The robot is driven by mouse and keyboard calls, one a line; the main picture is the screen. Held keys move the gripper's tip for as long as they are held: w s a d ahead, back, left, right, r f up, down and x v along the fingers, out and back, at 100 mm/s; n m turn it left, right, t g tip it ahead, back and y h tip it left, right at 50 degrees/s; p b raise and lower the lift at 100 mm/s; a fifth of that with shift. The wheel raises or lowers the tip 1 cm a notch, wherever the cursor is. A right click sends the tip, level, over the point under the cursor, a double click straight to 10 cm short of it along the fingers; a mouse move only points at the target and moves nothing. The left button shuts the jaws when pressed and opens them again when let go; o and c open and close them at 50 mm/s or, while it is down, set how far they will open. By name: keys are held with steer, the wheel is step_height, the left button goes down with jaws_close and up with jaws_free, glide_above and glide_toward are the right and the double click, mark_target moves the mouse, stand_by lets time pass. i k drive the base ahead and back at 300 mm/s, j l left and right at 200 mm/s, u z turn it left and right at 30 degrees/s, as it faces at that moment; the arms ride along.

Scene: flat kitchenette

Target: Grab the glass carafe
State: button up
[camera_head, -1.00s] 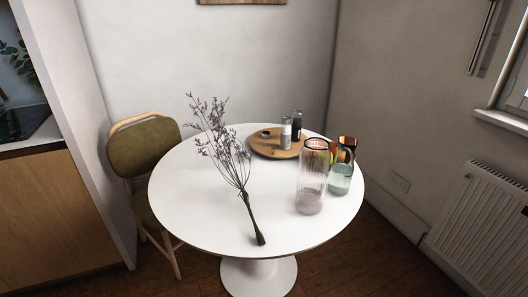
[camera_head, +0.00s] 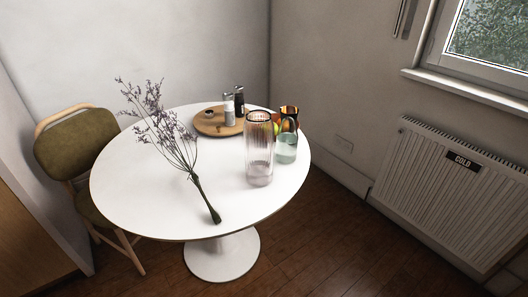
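A glass carafe (camera_head: 286,147) stands upright near the right edge of the round white table. It has a clear greenish body and a flared, dark amber top. A tall ribbed clear glass vase (camera_head: 259,160) stands just left of it and slightly nearer, overlapping its left side in the picture. I cannot tell whether the two touch. My gripper is not in view.
On the white table (camera_head: 140,190) lie dried purple flowers (camera_head: 175,145). Behind is a wooden tray (camera_head: 208,127) with shakers (camera_head: 229,109). Fruit shows behind the vase. A green chair (camera_head: 72,145) stands left, a radiator (camera_head: 450,190) right. The floor (camera_head: 320,235) between table and radiator is clear.

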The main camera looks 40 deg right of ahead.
mark_target(287, 136)
steer(key=i+l+z, duration=0.35)
steer(key=l, duration=0.2)
steer(key=i+l+z, duration=0.7)
steer(key=l, duration=0.15)
